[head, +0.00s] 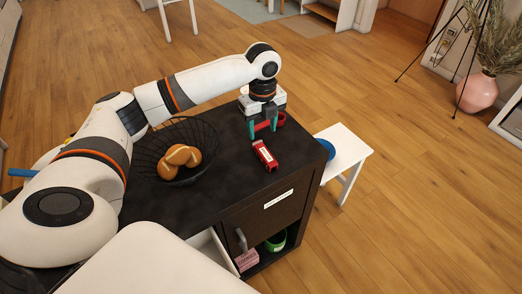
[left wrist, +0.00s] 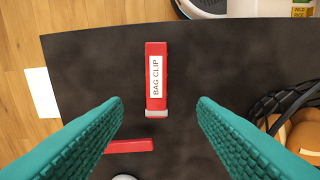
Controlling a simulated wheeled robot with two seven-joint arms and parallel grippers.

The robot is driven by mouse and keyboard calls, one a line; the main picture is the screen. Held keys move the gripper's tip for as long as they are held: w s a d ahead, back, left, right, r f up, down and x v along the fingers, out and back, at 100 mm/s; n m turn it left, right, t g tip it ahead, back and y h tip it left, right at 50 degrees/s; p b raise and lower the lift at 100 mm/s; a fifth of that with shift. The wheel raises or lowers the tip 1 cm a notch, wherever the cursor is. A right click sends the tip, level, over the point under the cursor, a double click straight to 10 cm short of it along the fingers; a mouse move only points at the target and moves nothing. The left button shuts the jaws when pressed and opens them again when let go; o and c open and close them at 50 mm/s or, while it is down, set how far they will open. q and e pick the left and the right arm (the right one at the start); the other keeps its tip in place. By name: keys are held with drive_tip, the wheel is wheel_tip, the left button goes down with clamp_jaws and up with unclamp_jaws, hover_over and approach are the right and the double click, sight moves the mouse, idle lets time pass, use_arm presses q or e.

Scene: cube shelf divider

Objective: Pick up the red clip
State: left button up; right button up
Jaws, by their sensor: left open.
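The red clip (head: 265,155) lies flat on the dark cabinet top, with a white label. In the left wrist view the red clip (left wrist: 155,65) reads "BAG CLIP" and has a pale end nearest the fingers. My left gripper (head: 263,129) has teal fingers pointing down behind the clip, open and apart from it. In the left wrist view the open left gripper (left wrist: 159,106) has one finger on each side, with the clip ahead of the gap, not between the pads. My right gripper is not in view.
Another red object (head: 281,119) is partly hidden by my left gripper. A black wire basket (head: 149,157) holding brown rolls stands left on the cabinet top (head: 222,188). Right, a white side table (head: 350,143) carries a blue item (head: 345,153).

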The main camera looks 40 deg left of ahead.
sight(265, 152)
use_arm(q)
drive_tip(key=f, duration=0.3)
drive_tip(key=shift+d+f, duration=0.3)
drive_tip(key=shift+f, duration=0.6)
wheel_tip(265, 152, down, 4)
drive_tip(key=shift+d+r, duration=0.15)
drive_tip(key=shift+r, duration=0.05)
drive_tip(key=shift+w+f, duration=0.1)
drive_tip(key=shift+f, duration=0.3)
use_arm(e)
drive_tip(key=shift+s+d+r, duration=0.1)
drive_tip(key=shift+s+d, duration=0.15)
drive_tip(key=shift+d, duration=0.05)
use_arm(q)
drive_tip(key=shift+c, duration=0.2)
drive_tip(key=c, duration=1)
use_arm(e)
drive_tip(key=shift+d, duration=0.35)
use_arm(q)
drive_tip(key=shift+r, duration=0.1)
